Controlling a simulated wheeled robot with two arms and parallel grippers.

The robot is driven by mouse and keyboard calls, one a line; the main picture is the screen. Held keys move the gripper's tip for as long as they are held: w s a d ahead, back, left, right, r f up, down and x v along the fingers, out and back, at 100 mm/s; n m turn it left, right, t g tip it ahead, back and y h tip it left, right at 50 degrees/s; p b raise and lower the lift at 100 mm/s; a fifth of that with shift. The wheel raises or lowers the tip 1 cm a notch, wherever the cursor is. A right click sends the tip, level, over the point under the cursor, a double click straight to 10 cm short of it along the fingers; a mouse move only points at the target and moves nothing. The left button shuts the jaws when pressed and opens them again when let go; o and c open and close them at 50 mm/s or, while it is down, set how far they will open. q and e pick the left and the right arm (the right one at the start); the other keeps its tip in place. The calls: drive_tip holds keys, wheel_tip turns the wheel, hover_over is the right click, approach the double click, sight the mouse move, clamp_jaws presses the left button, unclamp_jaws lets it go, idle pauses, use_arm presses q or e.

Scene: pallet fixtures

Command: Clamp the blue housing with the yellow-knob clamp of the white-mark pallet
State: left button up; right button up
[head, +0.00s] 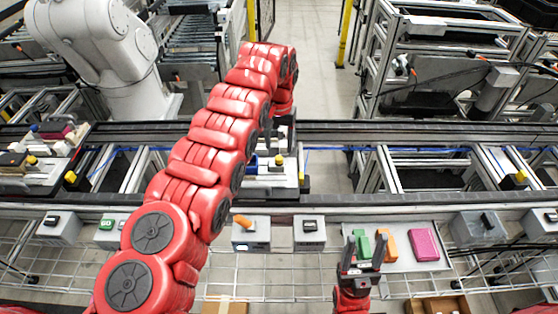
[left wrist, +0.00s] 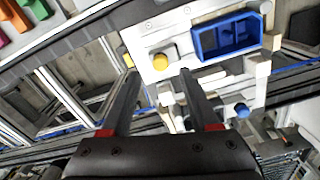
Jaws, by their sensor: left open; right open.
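A light-coloured pallet (left wrist: 150,30) fills the upper middle of the left wrist view. It carries the blue housing (left wrist: 230,38), an open-topped box, with a yellow knob (left wrist: 160,61) beside it and a blue knob (left wrist: 242,110) nearer the gripper. My left gripper (left wrist: 158,74) is open and empty, its fingertips on either side of the yellow knob in the picture; I cannot tell the height gap. In the head view my red left arm hides much of this pallet (head: 275,181). My right gripper (head: 363,243) is open and empty near the parts tray. I cannot make out a white mark.
Another pallet (head: 20,182) with a yellow knob and a maroon block stands at the far left. A grey tray (head: 400,263) holds green, orange and pink blocks. Several switch boxes, one with an orange handle (head: 242,222), line the near rail. A white robot arm (head: 120,60) stands behind.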

sight(279, 158)
use_arm(q)
wheel_tip(279, 158, down, 5)
drive_tip(key=shift+w+f+p, duration=0.1)
drive_tip(key=shift+p, duration=0.4)
clamp_jaws()
idle(1.2)
